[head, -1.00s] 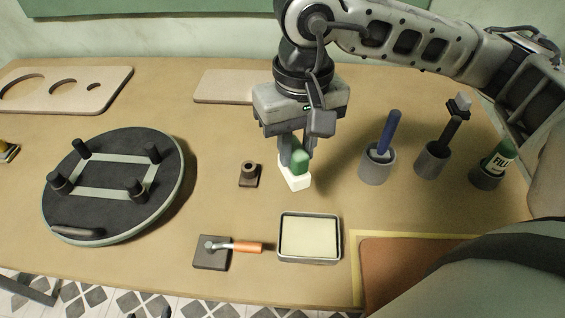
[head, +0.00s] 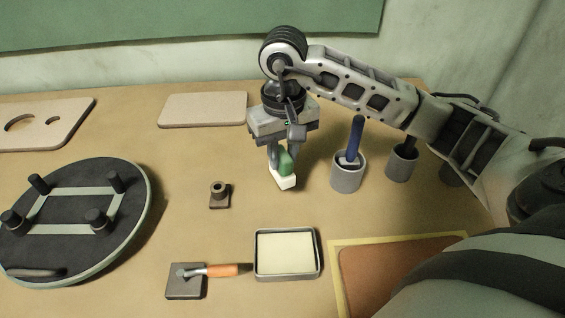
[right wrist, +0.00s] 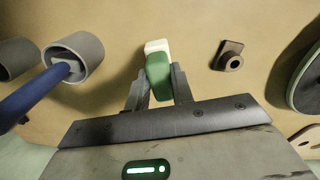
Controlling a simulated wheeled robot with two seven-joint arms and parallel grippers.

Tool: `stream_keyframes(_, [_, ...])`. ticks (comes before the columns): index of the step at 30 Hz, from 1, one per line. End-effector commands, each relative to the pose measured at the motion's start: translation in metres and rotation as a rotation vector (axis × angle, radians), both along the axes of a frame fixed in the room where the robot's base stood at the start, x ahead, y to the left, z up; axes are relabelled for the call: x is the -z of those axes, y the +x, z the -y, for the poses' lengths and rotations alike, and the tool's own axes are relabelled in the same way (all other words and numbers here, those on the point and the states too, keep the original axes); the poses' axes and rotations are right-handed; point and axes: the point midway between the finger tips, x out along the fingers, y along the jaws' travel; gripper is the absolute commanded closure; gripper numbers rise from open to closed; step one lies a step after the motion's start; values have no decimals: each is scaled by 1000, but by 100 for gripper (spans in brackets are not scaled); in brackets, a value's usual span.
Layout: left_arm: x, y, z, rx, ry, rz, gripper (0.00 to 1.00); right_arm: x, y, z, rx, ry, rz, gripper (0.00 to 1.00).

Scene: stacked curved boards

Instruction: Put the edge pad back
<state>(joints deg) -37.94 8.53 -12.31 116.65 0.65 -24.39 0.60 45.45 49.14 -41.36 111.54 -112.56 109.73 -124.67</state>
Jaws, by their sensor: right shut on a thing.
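The edge pad is a white block (head: 284,181) with a green grip. My right gripper (head: 279,158) points down and is shut on the green grip, with the white block at the lower end. In the right wrist view the pad (right wrist: 156,48) sticks out past the fingertips (right wrist: 159,88), its green part between them. I cannot tell whether the white block touches the table. My left gripper is not in view.
A grey cup (head: 347,178) with a blue-handled tool stands close right of the pad. Another cup (head: 402,164) is partly behind my arm. A small dark ring fitting (head: 219,194), a cream-filled tray (head: 287,277), an orange-handled tool (head: 222,270) and a round turntable (head: 130,230) lie left and in front.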

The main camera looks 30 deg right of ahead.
Motion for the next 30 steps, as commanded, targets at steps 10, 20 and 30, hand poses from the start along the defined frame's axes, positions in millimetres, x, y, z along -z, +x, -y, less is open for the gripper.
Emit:
stream_keyframes(10, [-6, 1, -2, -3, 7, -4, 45, 36, 9, 5, 0, 1, -4, 100])
stream_keyframes(20, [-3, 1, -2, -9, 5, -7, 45, 44, 10, 5, -1, 0, 2, 100])
stream_keyframes(30, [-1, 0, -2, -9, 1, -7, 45, 47, 9, 5, -1, 0, 1, 55])
